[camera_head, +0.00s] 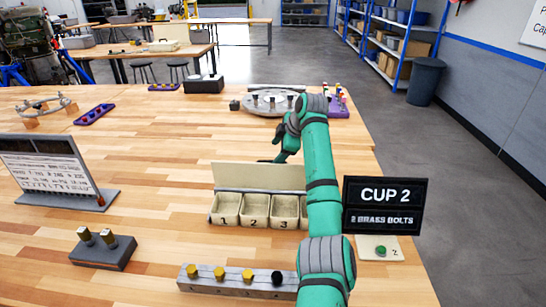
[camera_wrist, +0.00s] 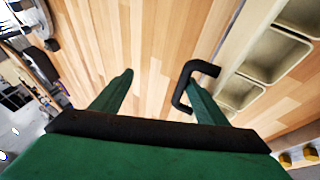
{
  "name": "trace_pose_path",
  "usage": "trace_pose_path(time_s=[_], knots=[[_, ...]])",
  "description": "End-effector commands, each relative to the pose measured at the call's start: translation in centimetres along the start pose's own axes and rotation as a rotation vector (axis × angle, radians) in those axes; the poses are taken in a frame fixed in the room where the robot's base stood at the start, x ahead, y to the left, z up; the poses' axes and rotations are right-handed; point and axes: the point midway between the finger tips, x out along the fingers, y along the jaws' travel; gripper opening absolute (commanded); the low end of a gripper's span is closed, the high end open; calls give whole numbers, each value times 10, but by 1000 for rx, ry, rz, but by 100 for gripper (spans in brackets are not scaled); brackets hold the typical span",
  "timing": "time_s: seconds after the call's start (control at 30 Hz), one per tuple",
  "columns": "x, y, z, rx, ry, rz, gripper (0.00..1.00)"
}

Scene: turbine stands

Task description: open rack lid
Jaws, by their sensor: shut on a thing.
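The rack (camera_head: 255,224) stands mid-table in the head view, with numbered cream cups in a row, labels 1, 2 and 3 readable. Its cream lid (camera_head: 258,176) is raised behind the cups, which are uncovered; my arm hides the right end. My gripper (camera_head: 281,152) is just above and behind the lid. In the wrist view my gripper (camera_wrist: 160,82) is shut on the black lid handle (camera_wrist: 183,84); the handle lies at the right finger, and the left finger shows apart from it. The lid's edge (camera_wrist: 246,38) and open cups (camera_wrist: 276,55) are on the right.
A grey block with yellow and black knobs (camera_head: 237,282) lies in front of the rack. A block with two bolts (camera_head: 104,252) and a sign board (camera_head: 52,165) are at left. A "CUP 2" sign (camera_head: 385,206) stands at right. A round fixture (camera_head: 268,103) is behind.

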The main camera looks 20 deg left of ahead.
Motion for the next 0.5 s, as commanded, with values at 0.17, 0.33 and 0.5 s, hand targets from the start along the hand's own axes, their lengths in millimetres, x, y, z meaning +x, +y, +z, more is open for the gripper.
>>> trace_pose_path(time_s=[0.17, 0.33, 0.5], knots=[[-25, 18, 2, -4, -4, 36, 58], [-33, 23, 2, -4, -3, 36, 66], [-41, 27, 2, -5, -2, 33, 20]])
